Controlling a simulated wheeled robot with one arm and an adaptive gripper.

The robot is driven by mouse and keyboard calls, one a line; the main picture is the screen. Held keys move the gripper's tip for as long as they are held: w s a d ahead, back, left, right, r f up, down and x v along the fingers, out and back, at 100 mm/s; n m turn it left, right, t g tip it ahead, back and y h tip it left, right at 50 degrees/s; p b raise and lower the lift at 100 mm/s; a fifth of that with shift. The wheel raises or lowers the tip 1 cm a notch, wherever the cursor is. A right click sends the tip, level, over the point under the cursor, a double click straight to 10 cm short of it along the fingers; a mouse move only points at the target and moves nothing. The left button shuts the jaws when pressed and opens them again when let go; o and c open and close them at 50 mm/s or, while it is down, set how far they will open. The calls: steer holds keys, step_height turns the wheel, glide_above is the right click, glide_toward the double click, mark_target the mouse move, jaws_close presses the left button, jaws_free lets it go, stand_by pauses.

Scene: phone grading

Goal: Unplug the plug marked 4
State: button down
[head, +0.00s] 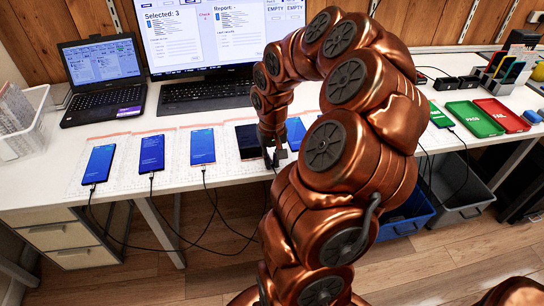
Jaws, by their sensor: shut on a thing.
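My gripper (278,158) is low over the desk, at the near right corner of the fourth phone (247,141) from the left, which has a dark screen. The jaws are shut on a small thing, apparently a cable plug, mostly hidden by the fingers. A dark cable hangs over the desk edge just below. Its mark cannot be read, and I cannot tell whether the plug is still in the phone. Three phones with lit blue screens (98,164), (152,154), (203,147) lie to the left, each with a cable at its near end. Another blue-screened phone (295,134) is right of the gripper, partly hidden.
A laptop (103,100) and a monitor with keyboard (208,95) stand behind the phones. A green PASS tray (473,119) and a red FAIL tray (503,115) lie at the right, beside a green-screened phone (441,115). Bins (463,203) stand below. My arm hides the desk's middle right.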

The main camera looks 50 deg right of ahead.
steer(key=shift+f, duration=0.15)
steer(key=c, duration=1.1)
jaws_free()
steer(key=shift+c, duration=0.2)
steer(key=shift+r+p, duration=0.75)
steer(key=shift+r, duration=2.3)
